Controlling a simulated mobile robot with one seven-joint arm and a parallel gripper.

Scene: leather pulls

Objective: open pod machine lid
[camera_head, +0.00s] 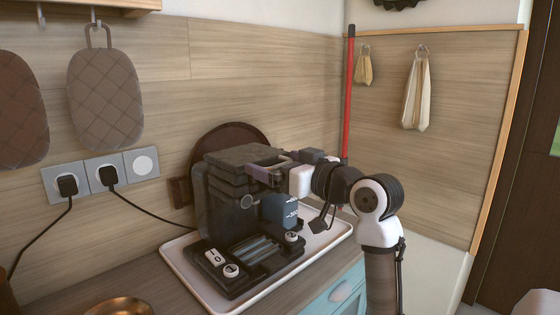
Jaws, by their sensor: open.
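The dark grey pod machine (222,200) stands upright on a white tray at the middle of the view. Its flat top, where the lid (240,154) is, looks level and shut. A blue-grey part (279,210) with pale markings sits at its front, below my gripper. My gripper (262,170) is open at the upper front of the machine, with its fingers pointing left toward the lid's front edge. I cannot tell whether the fingers touch the lid. My gripper and arm hide part of the machine's right side.
The white tray (172,262) rests on a wooden counter (165,290). A round dark board (240,132) leans on the wall behind the machine. Plugs and cords (140,205) are at the left. A copper bowl (120,306) is at the front left. A red pole (349,95) stands behind my arm.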

